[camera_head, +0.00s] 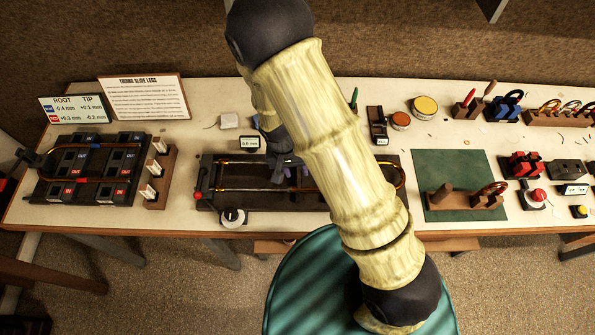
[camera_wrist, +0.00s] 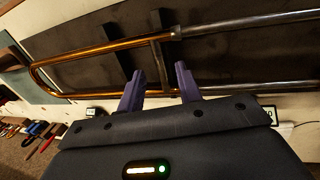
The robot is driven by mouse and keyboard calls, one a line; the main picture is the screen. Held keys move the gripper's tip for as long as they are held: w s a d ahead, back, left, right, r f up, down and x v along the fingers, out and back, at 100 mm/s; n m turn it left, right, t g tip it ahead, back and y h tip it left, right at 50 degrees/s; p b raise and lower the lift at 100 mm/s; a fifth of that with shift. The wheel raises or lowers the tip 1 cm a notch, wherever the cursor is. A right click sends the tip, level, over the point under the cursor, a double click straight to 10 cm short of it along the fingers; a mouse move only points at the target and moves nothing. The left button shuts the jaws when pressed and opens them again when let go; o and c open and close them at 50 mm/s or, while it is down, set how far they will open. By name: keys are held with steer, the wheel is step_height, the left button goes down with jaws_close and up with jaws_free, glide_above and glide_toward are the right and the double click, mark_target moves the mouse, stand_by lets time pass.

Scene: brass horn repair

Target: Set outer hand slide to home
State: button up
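The outer hand slide is a long brass U-shaped tube lying in a dark bench fixture (camera_head: 240,203). Its rounded bow (camera_head: 403,178) is at the fixture's right end in the head view. In the wrist view the slide's bow (camera_wrist: 34,75) is at left, and a cross brace (camera_wrist: 158,62) joins its two tubes. Silver tubes (camera_wrist: 245,22) run on to the right. My gripper (camera_wrist: 159,84) has its two purple fingers apart, with the brace lying between them in the picture and nothing clamped. In the head view my gripper (camera_head: 289,172) is over the fixture, partly hidden by my arm.
A small display (camera_head: 250,143) stands behind the fixture and a dial (camera_head: 232,217) in front. A slide-leg block (camera_head: 95,167) is at left. A green mat (camera_head: 462,207) with a wooden stand is at right. Tins (camera_head: 424,106) and tools line the back.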

steer(key=shift+d+f, duration=0.15)
steer(key=shift+f, duration=0.6)
steer(key=shift+d+f, duration=0.15)
steer(key=shift+f, duration=0.55)
jaws_close()
